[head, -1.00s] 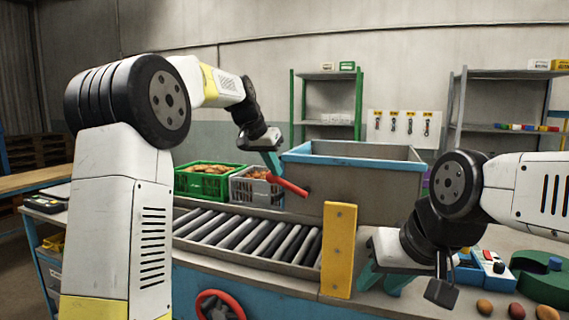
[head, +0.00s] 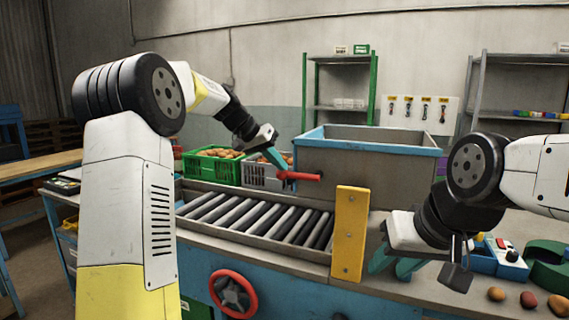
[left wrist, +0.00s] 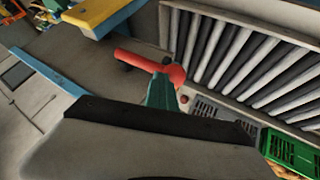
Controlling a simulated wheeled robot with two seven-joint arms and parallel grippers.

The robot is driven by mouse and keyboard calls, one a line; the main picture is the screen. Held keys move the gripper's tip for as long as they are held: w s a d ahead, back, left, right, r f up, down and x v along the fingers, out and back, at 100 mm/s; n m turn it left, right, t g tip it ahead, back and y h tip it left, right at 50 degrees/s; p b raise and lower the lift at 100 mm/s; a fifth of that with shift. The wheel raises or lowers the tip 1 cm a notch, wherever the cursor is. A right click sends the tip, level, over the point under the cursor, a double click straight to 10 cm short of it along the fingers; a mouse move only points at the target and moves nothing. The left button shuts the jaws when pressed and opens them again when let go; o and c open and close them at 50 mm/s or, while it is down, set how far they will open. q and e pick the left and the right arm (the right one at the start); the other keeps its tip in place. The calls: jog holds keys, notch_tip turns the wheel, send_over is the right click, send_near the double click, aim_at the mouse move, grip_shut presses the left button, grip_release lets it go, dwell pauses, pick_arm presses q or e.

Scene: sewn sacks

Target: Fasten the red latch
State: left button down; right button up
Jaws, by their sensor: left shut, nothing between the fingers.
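The red latch (head: 300,176) is a short red lever on the front of the grey bin (head: 350,165) with a blue rim. In the head view it lies about level, pointing right. In the left wrist view the red latch (left wrist: 140,61) runs left from its round end. My left gripper (head: 279,166) is shut and empty, its green fingertips at the latch's left, round end; I cannot tell whether they touch. It shows in the left wrist view (left wrist: 163,90). My right gripper (head: 392,264) is low at the right, its green fingers partly hidden by its own wrist.
A roller conveyor (head: 262,256) lies below the latch, with a yellow post (head: 349,234) at its right end. A green crate (head: 212,166) and a grey crate (head: 262,175) stand behind it. A red handwheel (head: 233,294) is on the front. Several potato-like items lie at lower right.

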pick_arm(q)
jog(key=shift+a+f, duration=0.1)
jog(key=shift+f, duration=0.25)
jog(key=d+r+v, duration=0.1)
jog(key=d+v, duration=0.1)
jog(key=v, duration=1.1)
jog(key=shift+s, duration=0.35)
jog(key=shift+d, duration=0.1)
